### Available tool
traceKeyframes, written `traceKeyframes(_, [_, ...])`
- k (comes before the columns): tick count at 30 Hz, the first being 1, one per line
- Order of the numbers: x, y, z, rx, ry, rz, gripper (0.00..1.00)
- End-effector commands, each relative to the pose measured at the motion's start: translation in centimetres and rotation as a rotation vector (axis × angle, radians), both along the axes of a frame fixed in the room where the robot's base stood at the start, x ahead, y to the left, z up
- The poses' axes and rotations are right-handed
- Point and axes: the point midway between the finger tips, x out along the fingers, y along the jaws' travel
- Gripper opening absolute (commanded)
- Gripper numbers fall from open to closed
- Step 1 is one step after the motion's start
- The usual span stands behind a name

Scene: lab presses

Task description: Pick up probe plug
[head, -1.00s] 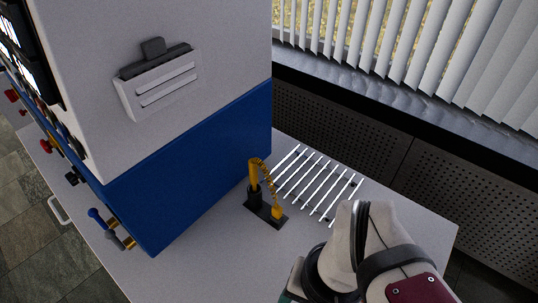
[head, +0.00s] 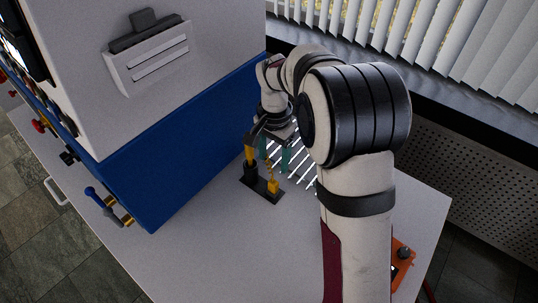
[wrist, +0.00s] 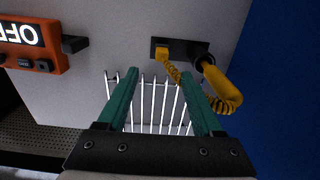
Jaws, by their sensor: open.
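A small yellow block, which looks like the probe plug (head: 272,186), sits on a flat black base (head: 261,197) on the table. A yellow probe handle (head: 249,153) stands in the base's black holder, and a coiled yellow cord (wrist: 187,87) links the two. In the wrist view the plug (wrist: 162,53) shows beyond the fingertips, between their lines, and the handle (wrist: 222,87) is at the right finger's outer side. My gripper (head: 274,156) is open and empty, with green fingers that also show in the wrist view (wrist: 160,76). It is apart from the plug.
A row of white rods (wrist: 158,104) lies on the table beside the base. The blue and white machine (head: 190,155) stands close on the left. An orange box (wrist: 32,45) marked OFF is at the table's right side. The front table area is clear.

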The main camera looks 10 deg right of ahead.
Motion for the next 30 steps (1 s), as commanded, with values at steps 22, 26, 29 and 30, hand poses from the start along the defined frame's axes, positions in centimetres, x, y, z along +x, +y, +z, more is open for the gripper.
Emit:
traceKeyframes(22, [0.8,-0.2,-12.1,0.001,0.0,0.001,0.68])
traceKeyframes(26, [0.8,-0.2,-12.1,0.001,0.0,0.001,0.62])
traceKeyframes(29, [0.8,-0.2,-12.0,0.001,0.0,0.001,0.44])
traceKeyframes(30, [0.8,-0.2,-12.0,0.001,0.0,0.001,0.37])
